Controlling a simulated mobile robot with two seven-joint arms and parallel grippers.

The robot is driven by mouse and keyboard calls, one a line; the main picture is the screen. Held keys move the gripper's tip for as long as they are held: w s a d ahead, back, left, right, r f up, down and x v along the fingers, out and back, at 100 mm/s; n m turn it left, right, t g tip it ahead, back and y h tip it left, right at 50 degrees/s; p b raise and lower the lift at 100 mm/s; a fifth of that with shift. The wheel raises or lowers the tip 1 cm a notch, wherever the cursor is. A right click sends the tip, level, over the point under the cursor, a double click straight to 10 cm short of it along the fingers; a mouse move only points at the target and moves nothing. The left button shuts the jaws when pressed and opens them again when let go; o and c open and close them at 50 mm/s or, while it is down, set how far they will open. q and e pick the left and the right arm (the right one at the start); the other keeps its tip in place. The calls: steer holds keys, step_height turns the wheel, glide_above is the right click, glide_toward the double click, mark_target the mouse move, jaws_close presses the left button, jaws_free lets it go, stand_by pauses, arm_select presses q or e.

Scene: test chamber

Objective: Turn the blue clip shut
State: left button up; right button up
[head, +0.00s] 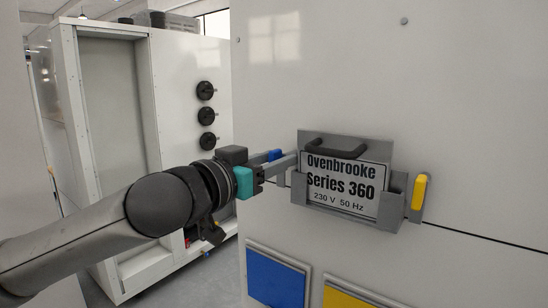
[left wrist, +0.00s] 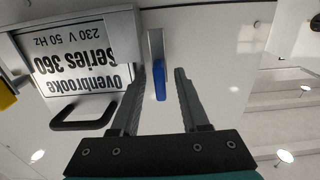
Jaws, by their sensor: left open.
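The blue clip (head: 274,155) is on the left side of the grey holder (head: 385,215), partly hidden by my left gripper in the head view. In the left wrist view the blue clip (left wrist: 159,82) lies between the two fingers, with visible gaps on both sides. It sits by a narrow grey plate (left wrist: 156,45) on the white panel. My left gripper (head: 279,163) is open, its fingers reaching past the clip's sides; it also shows in the left wrist view (left wrist: 159,72). My right gripper is not in view.
The holder carries a labelled unit (head: 345,185) with a black handle (head: 334,147), close to the right of my left gripper. A yellow clip (head: 419,192) stands upright at the holder's right. Blue (head: 277,278) and yellow panels are below. A cabinet with black knobs (head: 206,116) stands left.

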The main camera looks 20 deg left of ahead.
arm_select(q)
jaws_close()
stand_by(0.3)
